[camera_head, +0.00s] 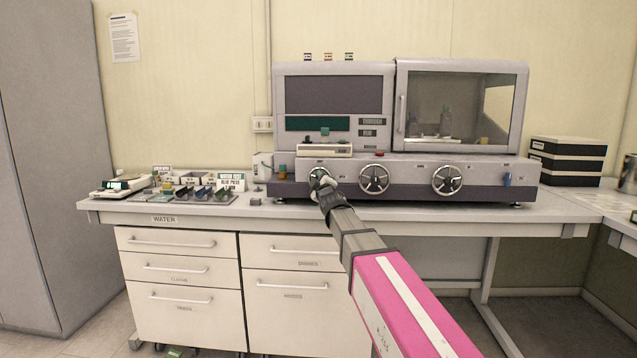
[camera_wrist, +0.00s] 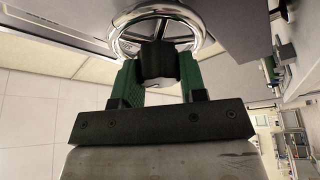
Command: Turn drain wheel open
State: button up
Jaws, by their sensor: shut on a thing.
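Three silver handwheels sit in a row on the front panel of the grey testing machine (camera_head: 420,172). My gripper (camera_head: 325,192) is at the leftmost wheel (camera_head: 316,173) and covers its lower part. In the wrist view, the green fingers of my gripper (camera_wrist: 158,70) are shut on the dark handle (camera_wrist: 160,60) of the chrome-rimmed wheel (camera_wrist: 130,42). The middle wheel (camera_head: 374,179) and the right wheel (camera_head: 447,180) are clear of my arm. The small labels by the wheels are too small to read, so I cannot tell which is named drain.
A red button (camera_head: 379,154) sits above the middle wheel. A small blue part (camera_head: 507,179) is at the panel's right end. Small trays (camera_head: 203,194) and a scale (camera_head: 118,187) stand on the bench (camera_head: 420,213) at left. Stacked dark boxes (camera_head: 567,162) are at right.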

jog(key=shift+m, duration=0.7)
jog(key=shift+m+t+h, duration=0.45)
jog(key=shift+m, duration=0.7)
jog(key=shift+m+t+h, duration=0.45)
jog(key=shift+m, duration=0.7)
jog(key=m+h, duration=0.1)
jog(key=m, duration=0.2)
jog(key=m+t+h, duration=0.1)
jog(key=m+h, duration=0.1)
jog(key=m, duration=0.1)
jog(key=shift+m, duration=0.3)
jog(key=m+h, duration=0.2)
jog(key=m, duration=0.1)
jog(key=m+h, duration=0.2)
jog(key=m, duration=0.1)
jog(key=shift+m, duration=0.3)
jog(key=shift+d+m+g+h, duration=0.1)
jog(key=shift+m+g+h, duration=0.35)
jog(key=shift+m, duration=0.9)
jog(key=shift+m+g+h, duration=0.15)
jog(key=shift+m+h, duration=0.6)
jog(key=shift+m, duration=0.6)
jog(key=o, duration=0.9)
jog(key=shift+s, duration=0.1)
